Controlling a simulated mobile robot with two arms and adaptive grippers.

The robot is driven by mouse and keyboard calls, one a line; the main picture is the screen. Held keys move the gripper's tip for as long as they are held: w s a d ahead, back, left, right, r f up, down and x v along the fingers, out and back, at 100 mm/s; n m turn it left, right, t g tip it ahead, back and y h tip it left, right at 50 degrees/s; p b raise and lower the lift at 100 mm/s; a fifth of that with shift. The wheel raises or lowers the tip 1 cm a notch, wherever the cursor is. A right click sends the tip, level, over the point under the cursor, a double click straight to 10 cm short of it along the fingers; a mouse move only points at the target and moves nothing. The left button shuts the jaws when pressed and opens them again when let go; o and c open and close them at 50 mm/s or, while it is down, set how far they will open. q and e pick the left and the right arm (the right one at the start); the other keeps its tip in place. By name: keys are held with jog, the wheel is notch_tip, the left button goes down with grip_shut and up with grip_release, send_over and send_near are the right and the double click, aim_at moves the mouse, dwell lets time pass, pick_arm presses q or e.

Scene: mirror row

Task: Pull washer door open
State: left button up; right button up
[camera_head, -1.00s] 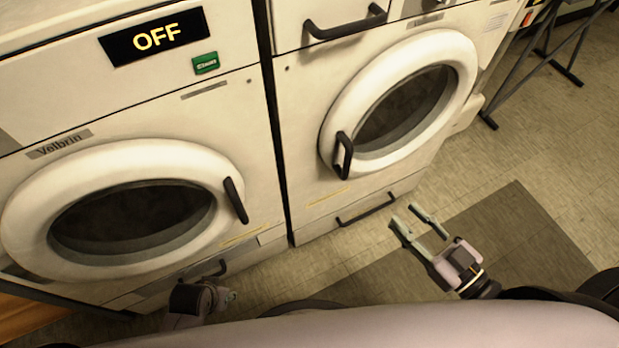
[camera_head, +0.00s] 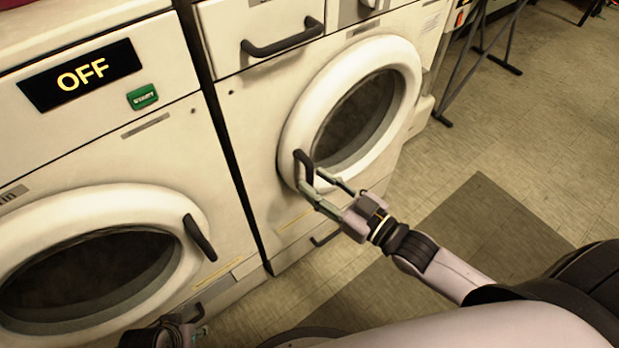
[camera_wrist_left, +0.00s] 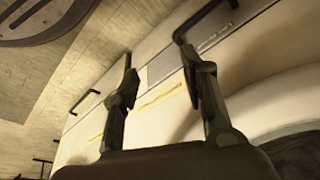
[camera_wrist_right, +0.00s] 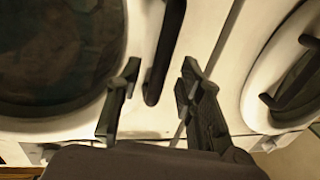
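The right washer's round white door (camera_head: 300,110) with dark glass looks shut. Its black handle (camera_head: 303,168) is on the door's left side. My right gripper (camera_head: 314,180) is open at this handle. In the right wrist view, the handle (camera_wrist_right: 163,55) appears between the two spread fingers (camera_wrist_right: 157,82); I cannot tell whether they touch it. The left washer's door (camera_head: 185,195) also looks shut, with a black handle (camera_head: 200,238) on its right side. My left gripper (camera_head: 190,335) is low at the bottom edge; its fingers (camera_wrist_left: 155,65) are spread and empty in the left wrist view.
The left washer has an OFF display (camera_head: 82,75) and a green start button (camera_head: 142,97). A drawer handle (camera_head: 283,38) sits above the right door, and a lower handle (camera_head: 325,238) below it. Floor (camera_head: 545,130) to the right is clear, with a metal stand (camera_head: 470,60) behind.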

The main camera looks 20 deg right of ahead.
jog(key=shift+x, duration=1.35)
grip_shut()
